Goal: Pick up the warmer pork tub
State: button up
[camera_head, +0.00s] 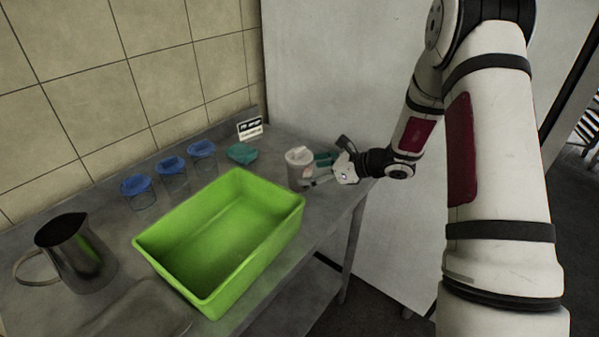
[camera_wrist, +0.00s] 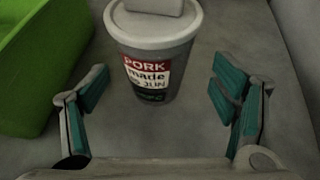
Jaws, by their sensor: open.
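The pork tub is a grey-white cup with a lid (camera_head: 299,168), standing upright at the far right end of the metal table. In the wrist view the tub (camera_wrist: 153,50) shows a red and white label reading "PORK made", with smaller text below that is hard to read. My gripper (camera_head: 322,171) is at the tub's right side in the head view. In the wrist view my gripper (camera_wrist: 160,105) is open, its teal-padded fingers spread left and right. The tub is ahead of and between the finger lines, with no finger visibly touching it. The tub's top edge is cut off there.
A green bin (camera_head: 222,240) stands close left of the tub. Lidded blue containers (camera_head: 172,174), a teal item (camera_head: 242,153) and a small sign (camera_head: 250,129) line the wall. A metal pitcher (camera_head: 75,254) is at the left. A white panel (camera_head: 330,80) rises behind.

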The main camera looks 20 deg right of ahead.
aim_at(299, 172)
jog(key=x, duration=0.4)
jog(key=shift+a, duration=0.35)
jog(key=c, duration=1.8)
